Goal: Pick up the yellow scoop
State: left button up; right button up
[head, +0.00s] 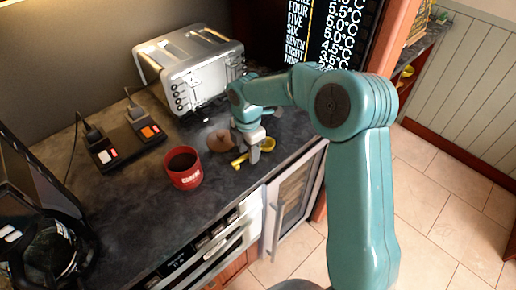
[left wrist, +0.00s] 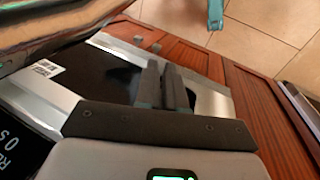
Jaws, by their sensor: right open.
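The yellow scoop (head: 267,144) lies on the dark counter near its front edge. Its handle shows to the left of my right gripper (head: 253,158) and its round bowl to the right. My right gripper points down over the middle of the scoop, open, with its fingers hiding part of it. I cannot tell whether the fingers touch the scoop. My left gripper (left wrist: 168,85) shows only in the left wrist view, its dark fingers close together with nothing visible between them, in front of an appliance front.
A red mug (head: 184,170) stands left of the scoop, and a brown round object (head: 222,142) lies just behind it. A silver toaster (head: 190,68) stands at the back. A black device with switches (head: 128,140) and a kettle-like object (head: 48,250) are at left.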

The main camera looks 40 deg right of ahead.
jog(key=shift+s+a, duration=0.15)
jog(key=shift+s, duration=0.05)
jog(key=shift+w+f, duration=0.25)
jog(key=shift+s, duration=0.1)
jog(key=shift+s, duration=0.1)
jog(key=shift+f, duration=0.2)
